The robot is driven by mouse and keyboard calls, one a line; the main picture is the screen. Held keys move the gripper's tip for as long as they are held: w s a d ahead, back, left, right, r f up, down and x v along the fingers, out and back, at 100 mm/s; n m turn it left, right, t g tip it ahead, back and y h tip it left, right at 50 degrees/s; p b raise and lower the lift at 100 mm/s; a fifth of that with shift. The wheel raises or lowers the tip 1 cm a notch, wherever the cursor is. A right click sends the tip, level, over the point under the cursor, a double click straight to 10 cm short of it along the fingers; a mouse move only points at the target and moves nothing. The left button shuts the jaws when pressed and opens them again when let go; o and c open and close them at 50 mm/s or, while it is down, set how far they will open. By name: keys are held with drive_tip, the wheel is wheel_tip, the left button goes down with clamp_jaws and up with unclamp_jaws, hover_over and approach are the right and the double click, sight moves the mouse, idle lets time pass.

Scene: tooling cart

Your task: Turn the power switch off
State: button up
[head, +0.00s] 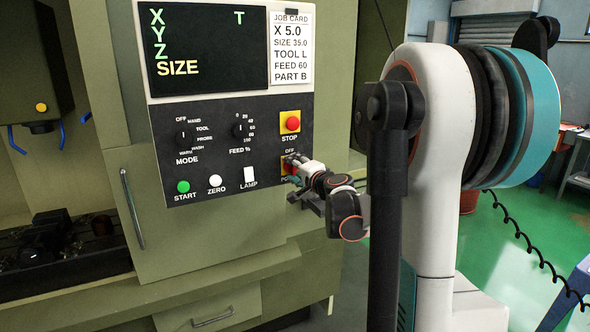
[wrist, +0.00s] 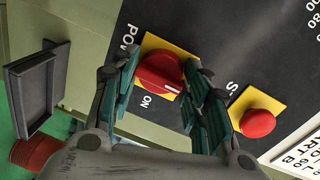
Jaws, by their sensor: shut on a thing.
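The power switch is a red rotary knob (wrist: 160,70) on a yellow plate, with "ON" printed below it in the wrist view. A white mark shows at the knob's lower right end, turned off to the right of the "ON" label. My gripper (wrist: 158,76) has its teal fingers on either side of the knob, shut on it.
The red STOP button (head: 292,123) is just above the switch, and close to my right finger in the wrist view (wrist: 257,123). The lamp switch (head: 249,174), ZERO and START buttons are to the left. A dark tray-like part (wrist: 38,88) sits beyond the panel edge.

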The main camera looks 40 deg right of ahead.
drive_tip(key=shift+w+d+r, duration=0.1)
drive_tip(key=shift+r, duration=0.05)
drive_tip(key=o, duration=1)
drive_tip(key=v, duration=1.2)
